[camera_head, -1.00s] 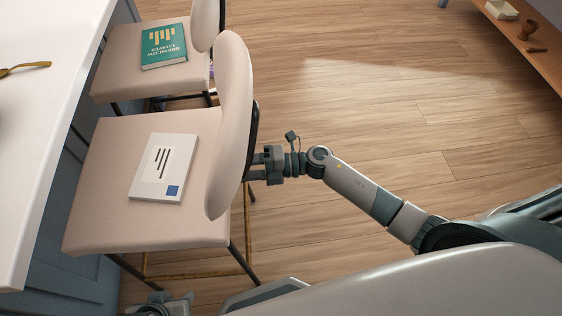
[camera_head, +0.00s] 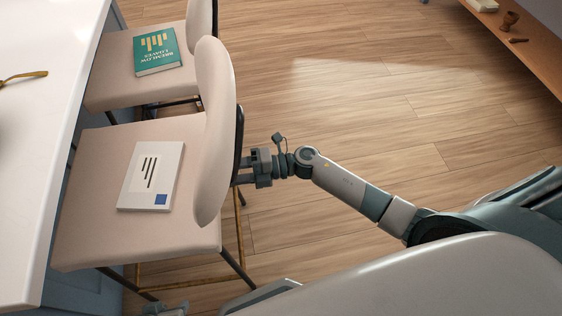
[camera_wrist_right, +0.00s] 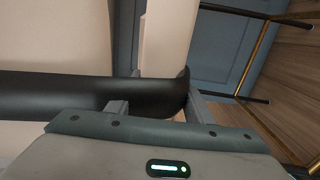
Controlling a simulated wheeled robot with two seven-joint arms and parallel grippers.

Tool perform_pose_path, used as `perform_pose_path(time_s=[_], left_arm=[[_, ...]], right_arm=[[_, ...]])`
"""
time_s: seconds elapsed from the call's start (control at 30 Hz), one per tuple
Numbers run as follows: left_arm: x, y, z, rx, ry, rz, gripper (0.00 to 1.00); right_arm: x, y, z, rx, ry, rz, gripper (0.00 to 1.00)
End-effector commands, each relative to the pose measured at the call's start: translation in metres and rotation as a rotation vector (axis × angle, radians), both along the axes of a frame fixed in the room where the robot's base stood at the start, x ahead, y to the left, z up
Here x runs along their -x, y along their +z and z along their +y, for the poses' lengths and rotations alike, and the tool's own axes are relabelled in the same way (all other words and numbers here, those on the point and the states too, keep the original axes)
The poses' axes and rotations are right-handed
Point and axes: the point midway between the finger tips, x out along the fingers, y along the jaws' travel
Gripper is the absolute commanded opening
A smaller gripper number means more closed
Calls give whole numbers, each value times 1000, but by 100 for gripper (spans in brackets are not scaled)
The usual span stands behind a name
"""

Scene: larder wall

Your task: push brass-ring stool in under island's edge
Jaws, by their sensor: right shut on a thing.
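The near stool (camera_head: 90,225) has a beige seat, dark legs and a brass foot ring (camera_head: 180,283). A white book (camera_head: 133,194) with dark stripes and a blue square lies on its seat. The seat's left edge is close to the edge of the white-topped island (camera_head: 45,130). My right gripper (camera_head: 243,170) is behind the stool's back and shut on its black frame; the back partly hides the fingertips. The right wrist view shows its fingers at the black frame (camera_wrist_right: 60,95). My left gripper (camera_head: 165,309) is low at the bottom edge, mostly cut off.
A second beige stool (camera_head: 105,85) with a green book (camera_head: 157,52) on it stands just beyond. A pair of gold-coloured glasses or a utensil (camera_head: 25,75) lies on the island. A wooden shelf (camera_head: 535,55) is at the far right. The floor (camera_head: 340,120) between is clear.

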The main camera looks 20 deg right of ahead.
Motion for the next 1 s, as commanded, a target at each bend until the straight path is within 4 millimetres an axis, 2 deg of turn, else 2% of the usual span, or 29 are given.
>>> perform_pose_path(time_s=[0.03, 0.77, 0.8, 0.9, 1.0], left_arm=[[0, -1, 0, 0, 0, 0, 35], [0, 3, 0, 0, 0, 0, 35], [0, 3, 0, 0, 0, 0, 35], [0, 3, 0, 0, 0, 0, 35], [0, 3, 0, 0, 0, 0, 35]], right_arm=[[5, -10, 4, 11, 7, 8, 0], [5, -5, 4, 11, 9, 8, 0], [5, -4, 4, 11, 9, 8, 49], [5, -4, 4, 11, 9, 7, 69], [5, -3, 5, 9, 10, 6, 69]])
